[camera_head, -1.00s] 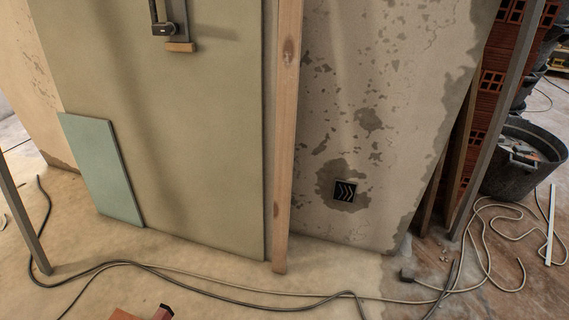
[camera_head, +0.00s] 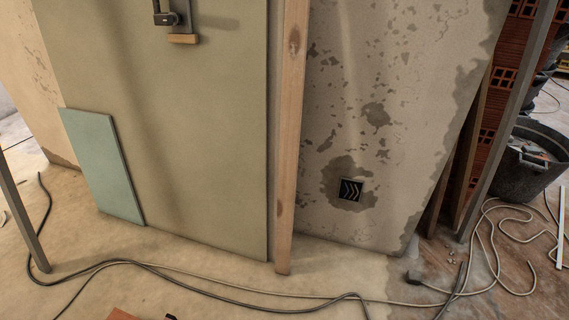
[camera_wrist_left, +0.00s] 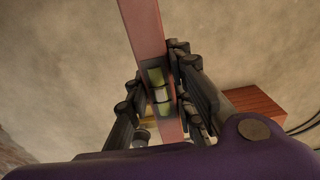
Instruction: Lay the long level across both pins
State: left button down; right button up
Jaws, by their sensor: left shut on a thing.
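In the left wrist view my left gripper (camera_wrist_left: 163,108) is shut on the long level, a pinkish-red bar (camera_wrist_left: 143,32) with a yellow-green vial between the fingers. The bar runs from the top edge down between the fingers; its far end is out of frame. In the head view my left gripper does not show, and only a small dark tip (camera_head: 170,317) pokes in at the bottom edge; I cannot tell what it is. I cannot make out the two pins in either view. My right gripper is in neither view.
A green board (camera_head: 160,130) and a wooden post (camera_head: 289,130) stand against the wall. A black tool with a wooden block (camera_head: 183,38) is on the board. A teal panel (camera_head: 103,165) leans there. Cables (camera_head: 200,273) cross the floor. A black bucket (camera_head: 520,180) stands right.

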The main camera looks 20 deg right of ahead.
pick_arm(q)
jog(key=shift+f, duration=0.65)
dwell(0.8)
jog(key=c, duration=1.5)
grip_release()
jog(key=shift+o, duration=0.2)
notch_tip(320, 180, up, 12)
